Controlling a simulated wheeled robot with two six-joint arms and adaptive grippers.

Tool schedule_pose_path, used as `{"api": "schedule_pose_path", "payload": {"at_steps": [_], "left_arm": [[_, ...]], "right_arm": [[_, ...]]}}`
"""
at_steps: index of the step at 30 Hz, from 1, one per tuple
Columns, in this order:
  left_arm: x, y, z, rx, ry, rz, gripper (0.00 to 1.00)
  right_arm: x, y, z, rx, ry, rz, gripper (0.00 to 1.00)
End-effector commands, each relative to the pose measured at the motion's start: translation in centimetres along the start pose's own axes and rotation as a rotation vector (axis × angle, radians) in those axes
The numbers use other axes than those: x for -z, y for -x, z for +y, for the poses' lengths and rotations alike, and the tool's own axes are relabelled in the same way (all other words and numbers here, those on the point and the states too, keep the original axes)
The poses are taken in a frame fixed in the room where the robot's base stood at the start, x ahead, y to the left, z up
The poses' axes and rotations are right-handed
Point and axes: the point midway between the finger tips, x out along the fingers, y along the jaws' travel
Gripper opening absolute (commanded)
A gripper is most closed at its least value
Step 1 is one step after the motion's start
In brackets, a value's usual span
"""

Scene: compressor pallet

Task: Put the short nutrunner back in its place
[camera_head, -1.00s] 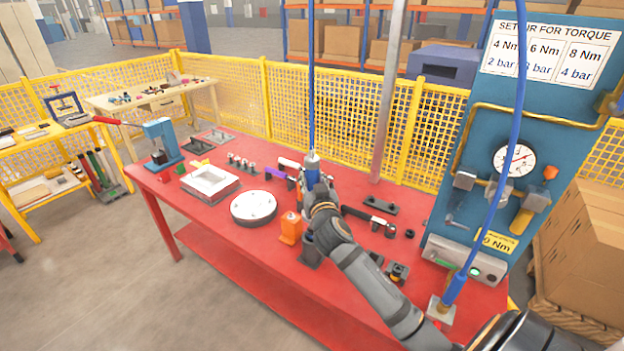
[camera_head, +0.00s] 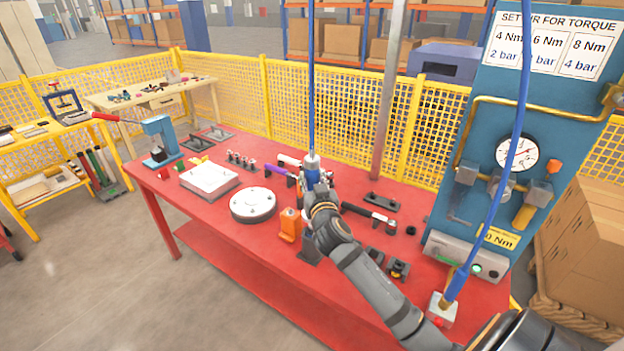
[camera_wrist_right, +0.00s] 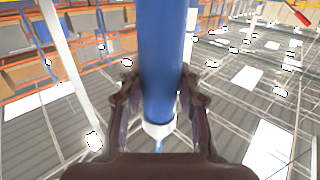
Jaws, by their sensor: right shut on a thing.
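My right gripper (camera_head: 319,190) is shut on a blue nutrunner (camera_head: 312,172) that hangs upright from a blue hose, above the middle of the red table. In the right wrist view its blue body (camera_wrist_right: 162,60) lies between the two fingers (camera_wrist_right: 155,105), with a pale collar at one end. The gripper and wrist hide the tool's lower part, so I cannot tell whether it touches anything below. A second blue tool (camera_head: 456,284) stands upright on a small pale block (camera_head: 442,310) at the table's right end, on its own blue hose. My left gripper is out of view.
The red table (camera_head: 215,222) holds a round white plate (camera_head: 253,204), a pale square part (camera_head: 208,178), an orange block (camera_head: 290,225) and several dark fixtures. A blue panel (camera_head: 555,100) with a gauge stands at the right. A grey pole (camera_head: 388,100) rises behind my gripper.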

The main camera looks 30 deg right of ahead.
Motion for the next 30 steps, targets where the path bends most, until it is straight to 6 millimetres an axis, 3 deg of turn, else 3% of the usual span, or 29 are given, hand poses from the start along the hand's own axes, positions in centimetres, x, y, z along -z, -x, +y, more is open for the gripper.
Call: {"api": "schedule_pose_path", "payload": {"at_steps": [30], "left_arm": [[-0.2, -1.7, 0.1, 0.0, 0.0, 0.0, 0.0]], "right_arm": [[-1.7, 0.0, 0.0, 0.001, 0.0, 0.004, 0.0]]}}
